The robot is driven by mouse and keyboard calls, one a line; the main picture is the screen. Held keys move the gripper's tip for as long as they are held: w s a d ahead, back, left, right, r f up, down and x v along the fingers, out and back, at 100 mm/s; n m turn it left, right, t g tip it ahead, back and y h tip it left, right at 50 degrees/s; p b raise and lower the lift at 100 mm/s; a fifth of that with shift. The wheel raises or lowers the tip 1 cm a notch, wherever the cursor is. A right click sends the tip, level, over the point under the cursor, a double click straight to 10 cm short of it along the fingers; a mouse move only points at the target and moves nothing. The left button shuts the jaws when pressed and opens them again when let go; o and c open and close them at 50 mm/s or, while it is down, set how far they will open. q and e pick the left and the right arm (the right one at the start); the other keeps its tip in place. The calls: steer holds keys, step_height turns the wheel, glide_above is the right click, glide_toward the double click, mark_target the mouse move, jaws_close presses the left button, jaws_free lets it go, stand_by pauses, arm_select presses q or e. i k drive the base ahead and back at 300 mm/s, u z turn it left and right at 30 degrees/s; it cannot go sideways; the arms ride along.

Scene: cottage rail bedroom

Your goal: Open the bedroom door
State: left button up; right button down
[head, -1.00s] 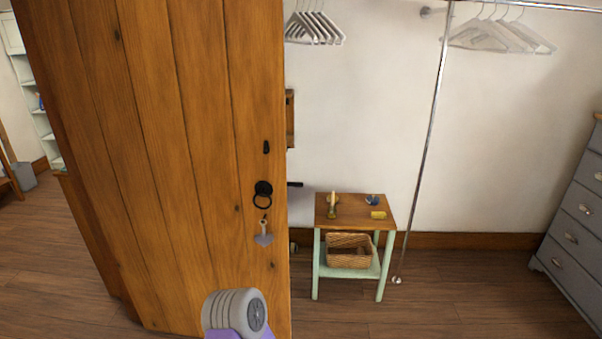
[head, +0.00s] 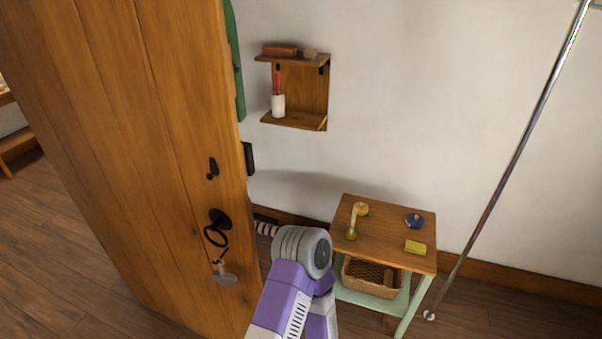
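The wooden plank bedroom door (head: 150,150) fills the left of the head view and stands ajar, with room visible on both sides of it. Its black ring handle (head: 216,235) hangs near the free edge, with a grey tag (head: 223,275) hanging below it. A black keyhole cover (head: 212,168) sits above the ring. A purple and grey arm of mine comes up from the bottom, just right of the door edge. I cannot tell which arm it is. Neither gripper's fingers show.
A small table (head: 385,222) with a wicker basket (head: 371,277) on its lower shelf stands right of the door. A wooden wall shelf (head: 300,120) hangs above. A slanted metal pole (head: 510,170) stands at the right.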

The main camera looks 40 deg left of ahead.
mark_target(130, 103)
steer(key=u, duration=0.3)
steer(key=i, duration=0.35)
steer(key=u, duration=2.2)
